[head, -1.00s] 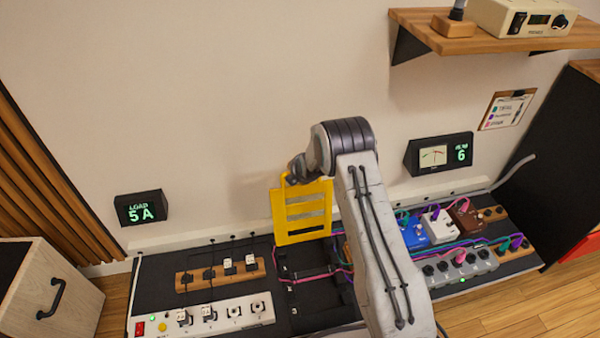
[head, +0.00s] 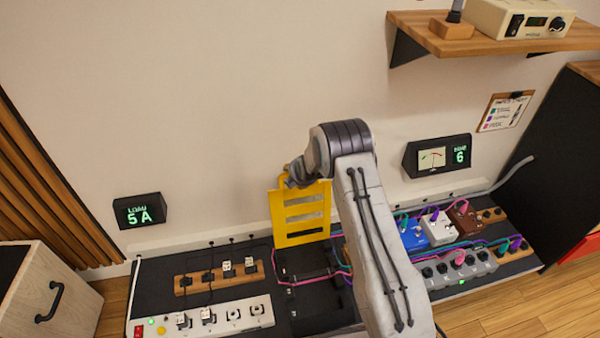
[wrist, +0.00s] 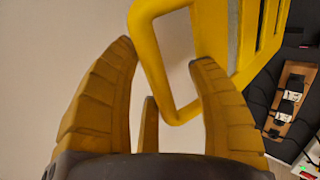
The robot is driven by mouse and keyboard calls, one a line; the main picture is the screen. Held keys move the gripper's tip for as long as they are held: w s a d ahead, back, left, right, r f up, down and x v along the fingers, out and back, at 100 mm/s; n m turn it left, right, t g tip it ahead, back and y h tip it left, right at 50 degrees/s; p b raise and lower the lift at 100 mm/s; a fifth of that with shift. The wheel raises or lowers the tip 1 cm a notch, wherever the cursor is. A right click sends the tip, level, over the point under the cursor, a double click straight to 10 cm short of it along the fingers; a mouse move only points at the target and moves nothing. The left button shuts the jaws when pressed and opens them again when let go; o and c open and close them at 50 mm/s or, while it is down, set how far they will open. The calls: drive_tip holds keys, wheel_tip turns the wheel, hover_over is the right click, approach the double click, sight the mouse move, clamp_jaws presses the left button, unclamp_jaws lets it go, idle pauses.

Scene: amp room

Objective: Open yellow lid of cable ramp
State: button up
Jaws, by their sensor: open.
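The yellow lid (head: 301,222) of the cable ramp stands raised, close to upright, at the back of the black ramp channel (head: 318,292). Pink cables show in the open channel below it. My gripper (head: 297,178) is at the lid's top edge, partly hidden by my arm. In the wrist view, my gripper (wrist: 165,85) is open, with its fingers spread on either side of the lid's yellow handle loop (wrist: 150,50). I cannot tell whether a finger touches the loop.
A power strip (head: 205,318) and a wooden socket block (head: 219,275) lie left of the channel. Coloured pedals (head: 437,227) and cables lie to the right. A wall shelf (head: 470,40) juts out at upper right. The wall behind the lid is bare.

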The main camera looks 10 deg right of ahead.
drive_tip(key=v, duration=1.2)
idle(0.4)
drive_tip(key=s+r+m+g+p, duration=0.1)
drive_tip(key=s+r+m+p, duration=0.45)
drive_tip(key=r, duration=0.75)
drive_tip(key=s+r+m+g+p, duration=0.1)
drive_tip(key=s+r+m+p, duration=0.1)
drive_tip(key=s+r+p, duration=0.85)
drive_tip(key=s+r+m+g+p, duration=0.2)
drive_tip(key=s+r+m+p, duration=0.8)
drive_tip(key=s+r, duration=1)
drive_tip(key=s, duration=0.2)
drive_tip(key=shift+s+r+g, duration=0.25)
drive_tip(key=shift+g, duration=0.15)
